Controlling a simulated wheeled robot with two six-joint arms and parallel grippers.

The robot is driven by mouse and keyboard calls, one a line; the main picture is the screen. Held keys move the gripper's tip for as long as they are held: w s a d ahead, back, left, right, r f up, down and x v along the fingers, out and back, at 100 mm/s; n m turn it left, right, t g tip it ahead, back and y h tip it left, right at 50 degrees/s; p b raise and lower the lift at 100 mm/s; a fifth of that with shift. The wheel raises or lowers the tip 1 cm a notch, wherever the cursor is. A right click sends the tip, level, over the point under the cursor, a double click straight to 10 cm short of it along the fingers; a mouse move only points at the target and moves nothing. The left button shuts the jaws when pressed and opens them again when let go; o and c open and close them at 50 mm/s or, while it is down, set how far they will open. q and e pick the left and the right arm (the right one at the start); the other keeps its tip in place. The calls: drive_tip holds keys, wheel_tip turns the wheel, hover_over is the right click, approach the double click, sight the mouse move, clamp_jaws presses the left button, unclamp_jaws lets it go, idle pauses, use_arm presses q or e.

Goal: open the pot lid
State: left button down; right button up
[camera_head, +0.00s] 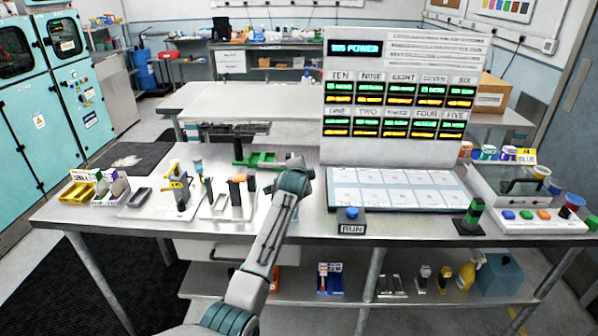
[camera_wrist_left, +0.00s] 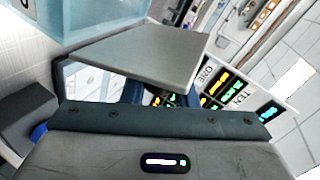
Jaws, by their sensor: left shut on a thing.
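My left gripper (camera_head: 292,180) is over the middle of the bench, well left of that container. Its fingers are hidden by the wrist in the head view. In the left wrist view a flat grey plate (camera_wrist_left: 145,55) juts out beyond the gripper body. I cannot tell whether it is a finger or the held thing. My right gripper is not in view.
A display panel (camera_head: 405,45) and a pale grid board (camera_head: 400,188) stand right of my arm. A RUN button (camera_head: 351,215) and a green-black post (camera_head: 472,215) are near the front edge.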

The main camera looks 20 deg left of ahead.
use_arm(q)
drive_tip(key=shift+w+d+m, duration=0.1)
drive_tip(key=shift+d+m, duration=0.25)
drive_tip(key=shift+m, duration=0.05)
drive_tip(key=shift+w+d+f+m+g+y+p, duration=0.15)
drive_tip(key=shift+d+f+m+y+p, duration=0.05)
drive_tip(key=shift+d+m+y, duration=0.3)
drive_tip(key=shift+w+d+f+m+g+y+p, duration=0.15)
drive_tip(key=shift+d+m+y, duration=0.2)
drive_tip(key=shift+m, duration=0.25)
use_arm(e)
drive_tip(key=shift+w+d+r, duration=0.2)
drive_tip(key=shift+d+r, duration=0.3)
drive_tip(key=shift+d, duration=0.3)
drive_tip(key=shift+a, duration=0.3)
use_arm(q)
drive_tip(key=c, duration=1.2)
unclamp_jaws()
drive_tip(key=shift+f, duration=0.1)
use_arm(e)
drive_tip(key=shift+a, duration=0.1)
